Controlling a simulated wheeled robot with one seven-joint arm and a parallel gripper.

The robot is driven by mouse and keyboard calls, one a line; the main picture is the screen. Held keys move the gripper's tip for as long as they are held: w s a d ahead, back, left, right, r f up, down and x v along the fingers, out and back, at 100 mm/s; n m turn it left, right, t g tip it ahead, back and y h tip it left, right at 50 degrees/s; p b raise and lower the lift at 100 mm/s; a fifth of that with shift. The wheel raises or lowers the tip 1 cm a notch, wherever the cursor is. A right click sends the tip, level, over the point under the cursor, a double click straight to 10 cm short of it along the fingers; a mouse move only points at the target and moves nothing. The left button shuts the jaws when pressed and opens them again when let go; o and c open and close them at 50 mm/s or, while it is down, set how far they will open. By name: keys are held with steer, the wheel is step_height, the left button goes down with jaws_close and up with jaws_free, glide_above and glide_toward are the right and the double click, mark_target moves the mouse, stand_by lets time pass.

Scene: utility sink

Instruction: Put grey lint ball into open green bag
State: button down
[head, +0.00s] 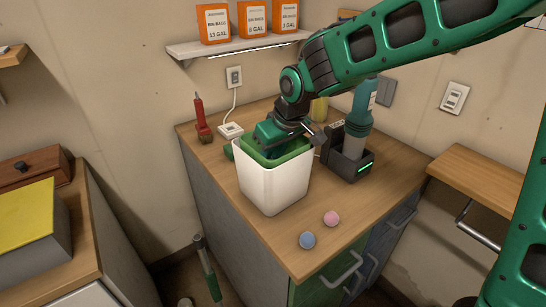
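A white bin (271,188) stands on the wooden counter, and an open green bag (297,150) lines it, its edge showing inside the rim. My gripper (279,138) points down into the mouth of the bag. Its fingertips are hidden by the bin and by the gripper's own body, so I cannot see whether it holds anything. No clearly grey lint ball shows. A blue-grey ball (307,240) and a pink ball (331,218) lie on the counter in front of the bin.
A dark charging dock (348,166) with a teal hand vacuum (360,105) stands right of the bin. A red-handled brush (201,118) is at the back left. Orange bag boxes (252,19) sit on a shelf above. The counter's front right is clear.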

steer(key=shift+f, duration=0.4)
steer(key=c, duration=1.5)
jaws_free()
steer(key=shift+o, duration=0.2)
steer(key=shift+r, duration=0.35)
steer(key=v, duration=1.2)
steer(key=shift+r, duration=0.3)
steer(key=shift+d, duration=0.1)
